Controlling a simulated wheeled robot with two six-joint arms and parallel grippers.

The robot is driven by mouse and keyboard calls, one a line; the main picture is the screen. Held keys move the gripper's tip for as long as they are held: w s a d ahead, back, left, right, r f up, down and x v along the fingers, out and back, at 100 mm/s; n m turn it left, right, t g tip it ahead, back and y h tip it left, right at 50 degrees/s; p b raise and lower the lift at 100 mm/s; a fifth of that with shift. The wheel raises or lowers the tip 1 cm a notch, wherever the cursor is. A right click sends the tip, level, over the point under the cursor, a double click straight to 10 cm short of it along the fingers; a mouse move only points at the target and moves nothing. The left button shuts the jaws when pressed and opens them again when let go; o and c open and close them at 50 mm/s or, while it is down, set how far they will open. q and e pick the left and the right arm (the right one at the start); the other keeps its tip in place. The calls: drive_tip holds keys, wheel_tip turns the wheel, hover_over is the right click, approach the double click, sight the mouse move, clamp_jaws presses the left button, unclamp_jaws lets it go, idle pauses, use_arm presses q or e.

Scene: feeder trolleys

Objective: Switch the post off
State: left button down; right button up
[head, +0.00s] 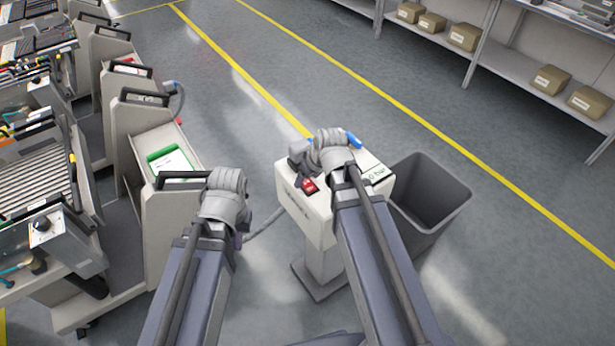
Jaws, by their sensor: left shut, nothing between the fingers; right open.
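The post (322,222) stands in the middle of the head view, a pale box on a stem with a flat foot. A red switch (309,185) sits on the left part of its top. Whether the switch is on or off cannot be told. A green reading ending in "bar" (376,174) shows at the top's right side. My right gripper (300,165) is open, over the post's top close to the red switch, partly hidden by its wrist. My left gripper (227,190) is shut and empty, left of the post and apart from it, its fingers mostly hidden behind the wrist.
A grey bin (432,195) stands right beside the post. Feeder trolleys (130,100) line the left, one holding a green-edged card (172,162). A hose (268,222) runs left from the post. Shelves with boxes (551,79) stand back right. The floor behind the post is clear.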

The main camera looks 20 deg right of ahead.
drive_tip(key=a+p+v, duration=0.1)
drive_tip(key=p+v, duration=0.5)
drive_tip(key=v, duration=0.1)
drive_tip(key=shift+d, duration=0.45)
drive_tip(key=s+a+f+g+h, duration=0.1)
drive_tip(key=s+a+g+h, duration=0.2)
drive_tip(key=s+a, duration=0.8)
drive_tip(key=shift+s+f+g, duration=0.25)
drive_tip(key=shift+s+g, duration=0.25)
drive_tip(key=shift+g, duration=0.4)
